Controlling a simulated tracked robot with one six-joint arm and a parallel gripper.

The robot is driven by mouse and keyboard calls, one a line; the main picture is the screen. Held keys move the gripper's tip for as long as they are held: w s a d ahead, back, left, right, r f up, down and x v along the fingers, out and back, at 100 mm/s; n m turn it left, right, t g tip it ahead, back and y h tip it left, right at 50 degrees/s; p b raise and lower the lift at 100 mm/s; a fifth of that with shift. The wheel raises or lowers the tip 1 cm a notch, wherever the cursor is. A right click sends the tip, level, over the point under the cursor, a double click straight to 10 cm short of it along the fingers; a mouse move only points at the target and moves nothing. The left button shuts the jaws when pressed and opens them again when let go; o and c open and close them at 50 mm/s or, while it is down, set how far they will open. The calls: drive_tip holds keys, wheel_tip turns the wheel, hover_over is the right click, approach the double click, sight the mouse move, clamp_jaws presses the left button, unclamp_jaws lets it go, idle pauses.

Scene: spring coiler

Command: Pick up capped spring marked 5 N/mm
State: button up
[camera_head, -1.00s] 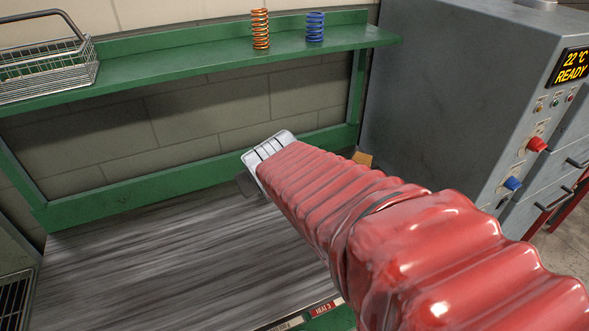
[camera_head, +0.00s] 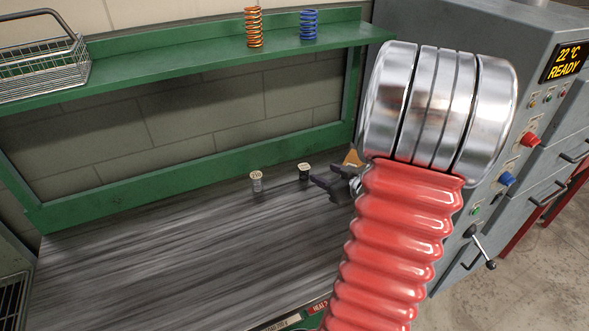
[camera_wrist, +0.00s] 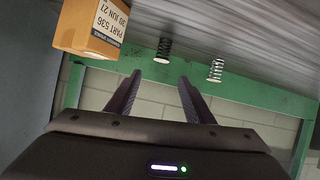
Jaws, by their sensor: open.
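Two small capped springs stand upright on the grey bench, a silver one (camera_head: 257,184) and a dark one (camera_head: 304,174) to its right. The marks on their caps are too small to read, so I cannot tell which is 5 N/mm. My gripper (camera_head: 316,183) is open and empty, just right of the dark spring, fingers pointing left. In the wrist view, which is upside down, the dark spring (camera_wrist: 165,48) is beyond the fingertips and the silver spring (camera_wrist: 215,70) is to its right. My gripper (camera_wrist: 158,80) touches neither there.
A cardboard box (camera_wrist: 92,26) labelled PART 536 is near the gripper. A green shelf (camera_head: 190,73) above holds a wire basket (camera_head: 42,68), an orange spring (camera_head: 254,27) and a blue spring (camera_head: 309,25). A grey oven (camera_head: 525,105) stands right. The bench's left half (camera_head: 150,245) is clear.

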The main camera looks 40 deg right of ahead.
drive_tip(key=shift+s+f+t+y, duration=0.5)
drive_tip(key=shift+s+f, duration=0.35)
drive_tip(key=shift+s, duration=0.3)
approach(307, 171)
drive_tip(key=x, duration=0.4)
drive_tip(key=shift+a, duration=0.2)
drive_tip(key=shift+w, duration=0.25)
drive_tip(key=shift+f, duration=0.1)
drive_tip(key=shift+d+x, duration=0.15)
drive_tip(key=shift+x, duration=1.15)
drive_tip(key=shift+d+x, duration=0.1)
drive_tip(key=shift+x, duration=1.25)
drive_tip(key=shift+s, duration=0.1)
